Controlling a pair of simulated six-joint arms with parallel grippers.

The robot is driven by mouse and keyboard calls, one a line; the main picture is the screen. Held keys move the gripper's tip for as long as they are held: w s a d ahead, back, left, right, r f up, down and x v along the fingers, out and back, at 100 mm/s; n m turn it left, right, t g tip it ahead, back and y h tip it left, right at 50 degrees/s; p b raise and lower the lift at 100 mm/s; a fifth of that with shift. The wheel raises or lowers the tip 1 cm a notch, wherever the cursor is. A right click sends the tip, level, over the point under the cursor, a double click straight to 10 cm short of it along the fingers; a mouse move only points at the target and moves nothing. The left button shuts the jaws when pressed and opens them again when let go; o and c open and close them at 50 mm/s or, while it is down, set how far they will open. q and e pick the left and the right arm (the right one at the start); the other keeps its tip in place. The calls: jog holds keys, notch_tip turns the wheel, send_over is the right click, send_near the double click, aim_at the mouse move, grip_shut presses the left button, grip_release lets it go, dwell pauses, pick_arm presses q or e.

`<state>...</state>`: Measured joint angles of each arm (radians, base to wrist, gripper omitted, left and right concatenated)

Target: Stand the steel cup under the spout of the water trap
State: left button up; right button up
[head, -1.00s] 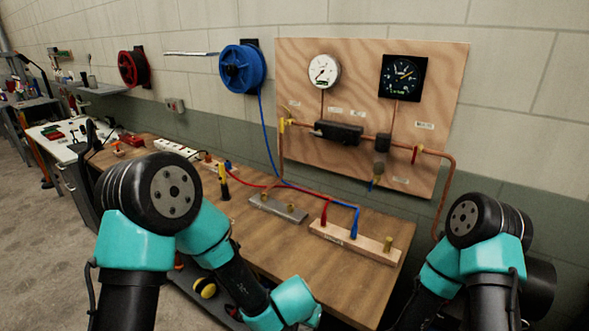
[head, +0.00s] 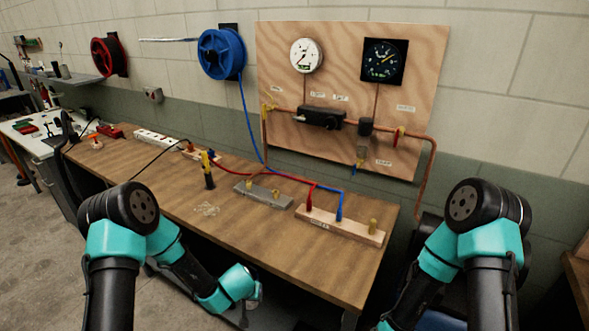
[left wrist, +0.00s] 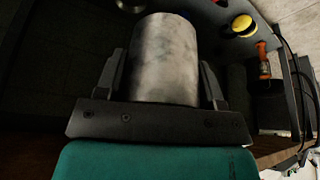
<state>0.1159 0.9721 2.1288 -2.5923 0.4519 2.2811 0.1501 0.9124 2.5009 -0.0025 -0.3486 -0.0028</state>
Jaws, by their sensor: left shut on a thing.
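The steel cup (left wrist: 165,58) is a plain grey cylinder filling the middle of the left wrist view. My left gripper (left wrist: 163,82) has a finger on each side of it and is shut on it. In the head view the left hand (head: 248,289) is low, in front of the bench's front edge and below its top; the cup is hardly visible there. My right gripper is out of view; only my right arm shows.
The wooden bench (head: 185,220) has clear room at its front. On it stand a grey block (head: 262,195), a wooden manifold (head: 340,226) with red and blue hoses, and a yellow-black tool (head: 208,170). A yellow knob (left wrist: 243,25) lies near the cup in the left wrist view.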

pick_arm(q)
jog(key=w+a+f+n, duration=0.1)
jog(key=a, duration=0.4)
jog(key=shift+w+a+y, duration=0.3)
jog(key=shift+a, duration=0.1)
